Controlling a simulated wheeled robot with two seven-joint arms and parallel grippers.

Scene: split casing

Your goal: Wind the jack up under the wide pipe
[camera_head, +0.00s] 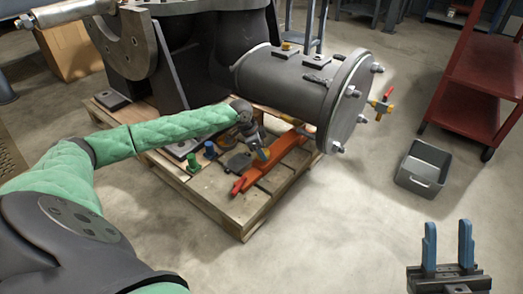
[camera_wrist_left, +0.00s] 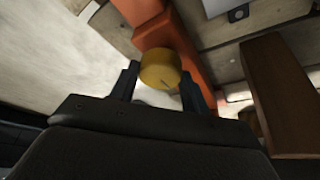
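The wide pipe (camera_head: 285,82) is a dark cylinder ending in a bolted round flange, overhanging a wooden pallet. The orange jack (camera_head: 272,174) lies below it on the pallet, with a red end at its near left. My left gripper (camera_head: 262,150) reaches in over the jack. In the left wrist view, a yellow round knob (camera_wrist_left: 160,68) sits between its fingertips, in front of the jack's orange body (camera_wrist_left: 158,25). The fingers are close on both sides of the knob; whether they press it is unclear. My right gripper (camera_head: 448,245) is open and empty, fingers upright, at lower right.
Green (camera_head: 194,163) and blue (camera_head: 209,150) small parts stand on the pallet (camera_head: 215,203) left of the jack. A grey bin (camera_head: 424,168) and a red cart (camera_head: 470,85) stand on the right. The floor between pallet and bin is clear. A yellow valve with red handle projects from the flange.

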